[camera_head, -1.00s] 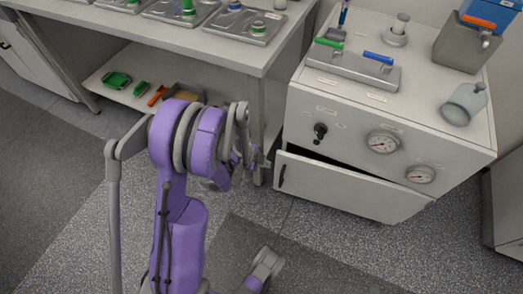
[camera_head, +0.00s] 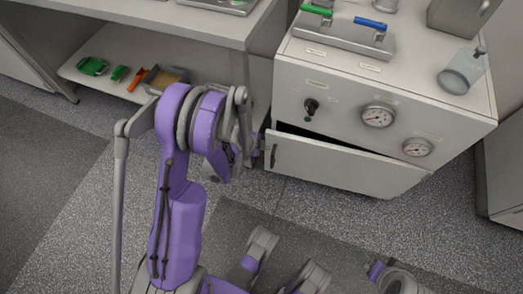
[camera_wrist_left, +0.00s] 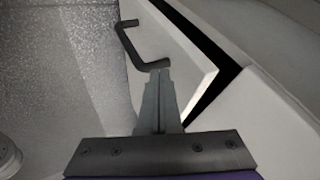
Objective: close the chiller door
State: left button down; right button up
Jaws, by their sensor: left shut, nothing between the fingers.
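The chiller door (camera_head: 345,166) is the white front panel low on the white cabinet. It stands ajar, with a dark gap along its top edge that is widest toward the left. Its dark bar handle (camera_head: 274,155) is near the door's left edge. My left gripper (camera_head: 258,152) is beside that left edge, partly hidden by my purple arm. In the left wrist view my left gripper (camera_wrist_left: 159,75) is shut and empty, its tips close to the end of the handle (camera_wrist_left: 133,45); I cannot tell whether they touch. The door (camera_wrist_left: 185,60) and dark gap also show there. My right gripper is not clearly in view.
A bench (camera_head: 190,28) with a lower shelf stands at left. Speckled floor is open before the door.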

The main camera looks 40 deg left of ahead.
pick_arm(q)
jog(key=shift+w+a+r, duration=0.1)
jog(key=shift+w+a, duration=0.1)
jog(key=shift+w, duration=0.25)
jog(key=shift+w+a, duration=0.15)
jog(key=shift+w, duration=0.3)
